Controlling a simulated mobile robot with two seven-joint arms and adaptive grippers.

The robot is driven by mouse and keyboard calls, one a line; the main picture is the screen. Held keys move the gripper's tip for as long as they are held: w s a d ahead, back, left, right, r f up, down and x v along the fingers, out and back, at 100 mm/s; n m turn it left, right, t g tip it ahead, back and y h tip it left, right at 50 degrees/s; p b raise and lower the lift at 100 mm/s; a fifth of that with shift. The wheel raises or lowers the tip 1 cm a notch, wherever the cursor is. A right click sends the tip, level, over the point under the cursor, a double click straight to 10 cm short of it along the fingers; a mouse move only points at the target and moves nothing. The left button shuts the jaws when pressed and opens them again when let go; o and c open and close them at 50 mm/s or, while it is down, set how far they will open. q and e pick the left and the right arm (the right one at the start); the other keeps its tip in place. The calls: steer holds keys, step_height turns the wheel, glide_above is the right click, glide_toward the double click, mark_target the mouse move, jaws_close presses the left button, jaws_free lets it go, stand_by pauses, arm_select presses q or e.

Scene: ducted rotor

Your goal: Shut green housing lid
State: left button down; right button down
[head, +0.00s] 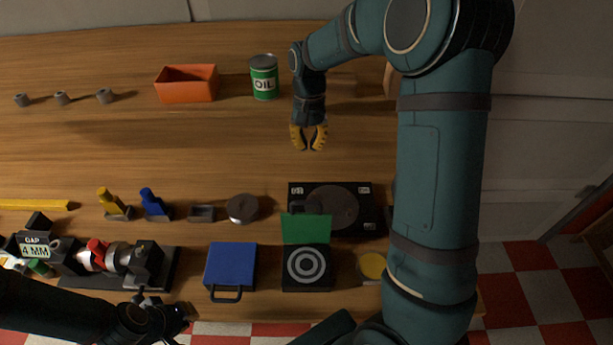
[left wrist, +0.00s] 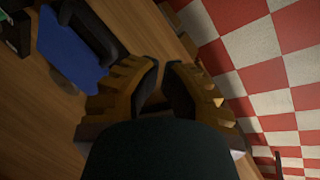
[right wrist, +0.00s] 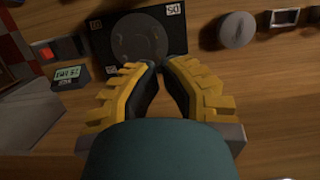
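The green lid (head: 304,228) stands raised at the back edge of a small dark housing (head: 306,283) in the head view. The housing's open top shows pale concentric rings. My right gripper (head: 308,146) is well behind the lid, above the wooden table, with its yellow fingers apart and nothing between them. Its fingers also show in the right wrist view (right wrist: 160,66); the green lid does not. My left gripper is at the front edge, left of the housing; its fingertips show in the left wrist view (left wrist: 161,66), slightly apart and empty.
A black plate with a round disc (head: 335,205) lies directly behind the lid. A blue case (head: 230,264) with a handle is left of the housing, and a yellow round piece (head: 373,266) is right. An oil can (head: 264,80) and orange bin (head: 186,84) stand at the back.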

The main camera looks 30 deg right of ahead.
steer(key=s+a+f, duration=0.3)
steer(key=s+f, duration=0.2)
steer(key=f, duration=0.5)
steer(key=shift+s+a, duration=0.2)
steer(key=shift+r, duration=0.1)
